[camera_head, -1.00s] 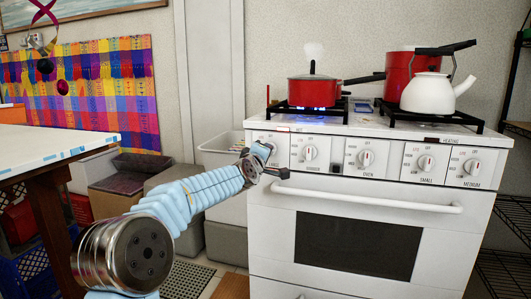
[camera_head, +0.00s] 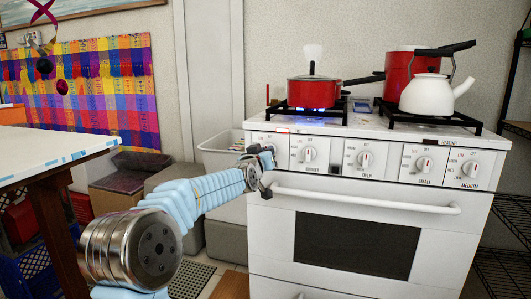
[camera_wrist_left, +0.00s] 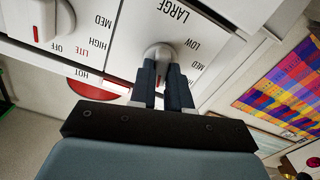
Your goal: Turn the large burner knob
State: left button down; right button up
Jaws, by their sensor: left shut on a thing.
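The large burner knob (camera_wrist_left: 158,52) is pale and round, on a white panel marked LARGE with HIGH, MED, LOW, LITE and OFF around it. In the wrist view my left gripper (camera_wrist_left: 167,72) is shut on this knob, its two dark fingers on either side of it. In the head view my left gripper (camera_head: 268,160) is at the far left end of the stove's (camera_head: 350,190) knob panel and hides most of the large knob. My right gripper is not in view.
More knobs line the panel, including one marked small (camera_head: 424,164) and one marked medium (camera_head: 471,168). The oven handle (camera_head: 370,198) runs just below. A red pan (camera_head: 312,92) sits over a blue flame. A white kettle (camera_head: 428,94) and red pot (camera_head: 398,70) stand right.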

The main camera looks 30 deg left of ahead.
pick_arm(q)
jog(key=shift+d+f+m, duration=0.1)
jog(key=shift+f+m, duration=0.1)
jog(key=shift+m, duration=1.3)
jog(key=c, duration=1.1)
grip_release()
jog(key=shift+r, duration=0.1)
jog(key=p+v, duration=0.1)
jog(key=v, duration=1.2)
jog(key=shift+s, duration=0.4)
